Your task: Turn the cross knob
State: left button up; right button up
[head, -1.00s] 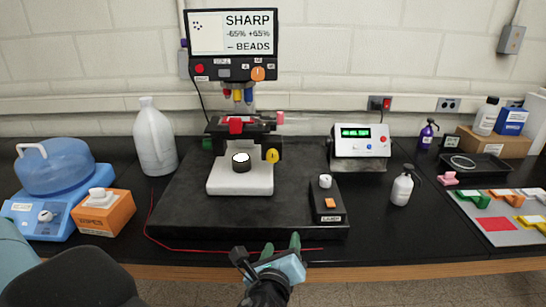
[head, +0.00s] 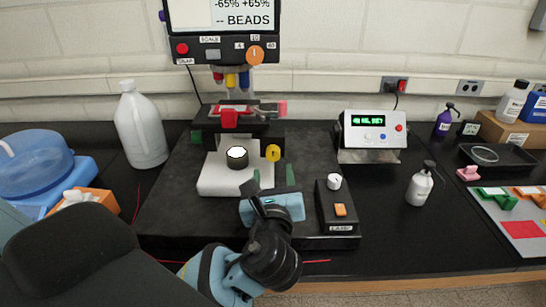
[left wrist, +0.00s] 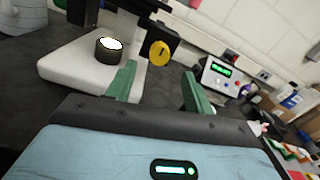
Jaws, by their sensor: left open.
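A round yellow knob (head: 273,152) sits on the right side of the microscope (head: 212,184), below its stage; I cannot make out a cross shape on it. It also shows in the left wrist view (left wrist: 159,53), beyond and between the fingertips. My left gripper (head: 271,179) is open, with green fingers spread apart and nothing between them. It is in front of the knob and just below it in the head view, apart from it. The left wrist view shows both fingers (left wrist: 158,75). My right gripper is out of view.
A lamp box (head: 337,210) with a white knob stands right of the gripper. A control box with green display (head: 373,135) is behind it. The monitor (head: 222,30) carries an orange dial (head: 254,55). A white jug (head: 141,128) stands at left, a pump bottle (head: 419,187) at right.

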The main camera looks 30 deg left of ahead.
aim_at(273, 157)
pick_arm(q)
jog(key=x, duration=0.7)
jog(key=c, duration=1)
